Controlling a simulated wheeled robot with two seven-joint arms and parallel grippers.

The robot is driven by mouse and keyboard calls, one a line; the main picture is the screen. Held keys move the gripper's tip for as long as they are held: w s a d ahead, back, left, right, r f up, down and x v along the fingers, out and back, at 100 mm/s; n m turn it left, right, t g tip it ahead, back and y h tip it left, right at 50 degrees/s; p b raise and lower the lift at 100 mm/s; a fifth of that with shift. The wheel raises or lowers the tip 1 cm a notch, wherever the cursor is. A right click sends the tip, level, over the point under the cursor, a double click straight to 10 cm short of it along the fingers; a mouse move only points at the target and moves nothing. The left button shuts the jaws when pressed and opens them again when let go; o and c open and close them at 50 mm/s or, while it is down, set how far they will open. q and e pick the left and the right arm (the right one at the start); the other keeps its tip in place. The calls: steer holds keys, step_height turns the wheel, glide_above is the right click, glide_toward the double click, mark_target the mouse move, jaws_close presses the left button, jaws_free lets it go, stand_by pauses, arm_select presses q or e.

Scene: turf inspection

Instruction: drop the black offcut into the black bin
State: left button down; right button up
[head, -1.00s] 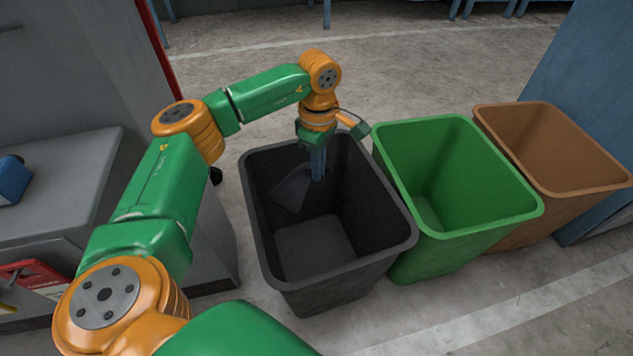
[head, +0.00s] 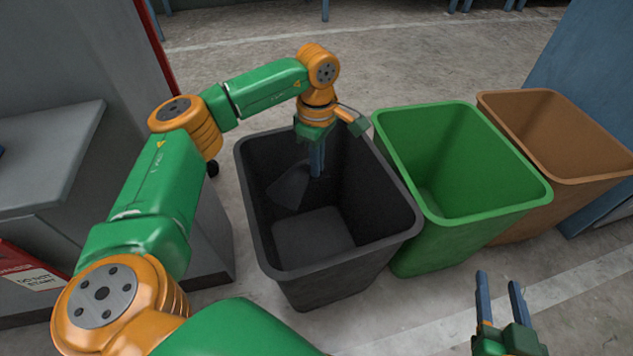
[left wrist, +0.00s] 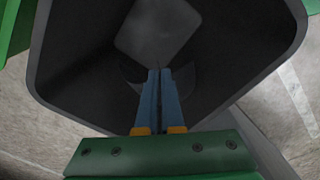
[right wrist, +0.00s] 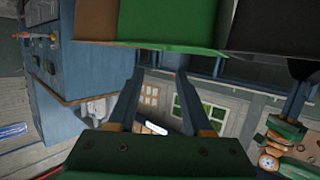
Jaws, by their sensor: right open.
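The black bin (head: 409,229) stands upright on the floor in the middle of the head view, and it fills much of the left wrist view (left wrist: 62,67). My left gripper (head: 317,174) points down inside its mouth. Its blue fingers are shut on the black offcut (head: 290,186), a thin dark piece hanging inside the bin above its floor. In the left wrist view the offcut (left wrist: 188,82) shows dimly behind the fingers, dark against dark. My right gripper (head: 499,278) is open and empty at the lower right, over the floor in front of the bins.
A green bin (head: 535,200) stands close to the right of the black one, with a brown bin (head: 600,183) beyond it. A grey cabinet (head: 50,150) stands at the left. Free concrete floor lies behind and in front of the bins.

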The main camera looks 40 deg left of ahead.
arm_select(q)
steer(key=shift+f, duration=0.3)
jaws_free()
arm_select(e)
steer(key=r+t, duration=0.2)
steer(key=r, duration=0.1)
steer(key=w+r+y, duration=0.1)
steer(key=shift+a+r+t, duration=0.25)
steer(key=shift+a+t, duration=0.15)
arm_select(q)
step_height(320, 180, up, 6)
steer(key=p, duration=0.5)
steer(key=shift+f, duration=0.25)
arm_select(e)
step_height(320, 180, up, 6)
steer(key=shift+f, duration=0.15)
arm_select(q)
step_height(320, 180, up, 7)
steer(key=p, duration=0.3)
arm_select(e)
step_height(320, 180, up, 3)
steer(key=shift+f, duration=0.15)
